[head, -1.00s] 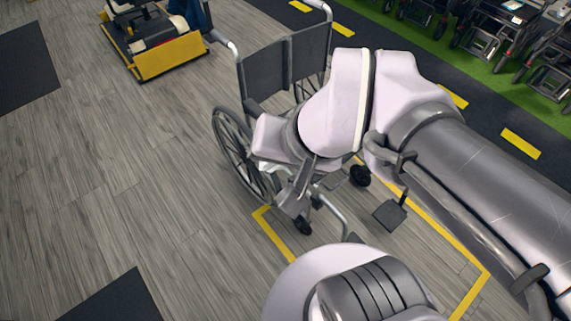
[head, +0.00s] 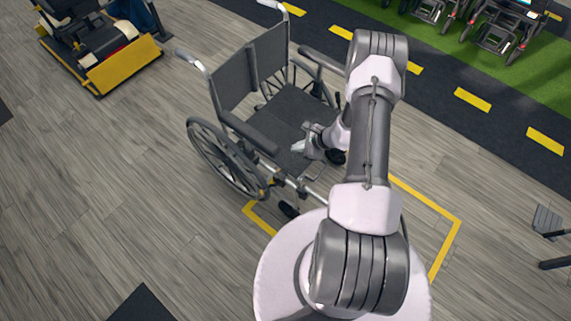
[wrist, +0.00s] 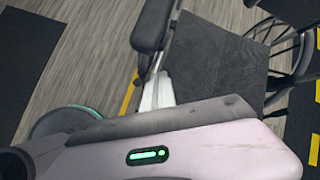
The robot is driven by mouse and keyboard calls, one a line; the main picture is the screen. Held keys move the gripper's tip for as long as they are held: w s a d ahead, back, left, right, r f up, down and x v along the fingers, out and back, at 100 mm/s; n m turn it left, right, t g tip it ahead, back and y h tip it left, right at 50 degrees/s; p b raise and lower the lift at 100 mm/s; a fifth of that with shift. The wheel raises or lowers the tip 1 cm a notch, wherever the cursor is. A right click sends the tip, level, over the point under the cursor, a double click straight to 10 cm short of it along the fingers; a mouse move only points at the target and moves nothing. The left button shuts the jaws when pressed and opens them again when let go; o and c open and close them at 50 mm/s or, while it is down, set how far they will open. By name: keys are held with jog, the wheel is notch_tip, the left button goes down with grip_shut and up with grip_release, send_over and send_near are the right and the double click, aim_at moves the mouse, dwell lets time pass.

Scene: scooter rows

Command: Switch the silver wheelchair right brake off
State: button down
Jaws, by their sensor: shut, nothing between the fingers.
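The silver wheelchair (head: 285,115) stands in the middle of the head view, with a dark seat and back, its front towards me. I cannot make out the right brake lever for certain near that left wheel's front edge. My gripper (head: 299,147) is shut and empty, over the front part of the seat, inward of the left armrest (head: 250,132). In the wrist view, the pale fingers (wrist: 156,93) show below a black armrest (wrist: 151,28), beside the dark seat (wrist: 215,62).
A yellow and black scooter (head: 125,66) stands at the upper left. Yellow floor lines (head: 425,203) mark the wheelchair's bay. Several walkers or wheelchairs stand on green floor (head: 530,70) at the upper right.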

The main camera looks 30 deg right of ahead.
aim_at(278, 181)
jog(key=s+f+m+g+h+p, duration=0.1)
jog(key=s+f+m, duration=0.3)
jog(key=s+f, duration=0.6)
notch_tip(278, 181, down, 3)
jog(key=shift+s+r, duration=0.15)
jog(key=shift+r, duration=0.05)
jog(key=shift+a, duration=0.15)
jog(key=w+a+f+b, duration=0.3)
jog(key=w+a+f, duration=0.1)
jog(key=w+f, duration=0.3)
jog(key=shift+w+f+b, duration=0.2)
jog(key=shift+w+b, duration=0.15)
jog(key=shift+w, duration=0.1)
jog(key=shift+w+a, duration=0.1)
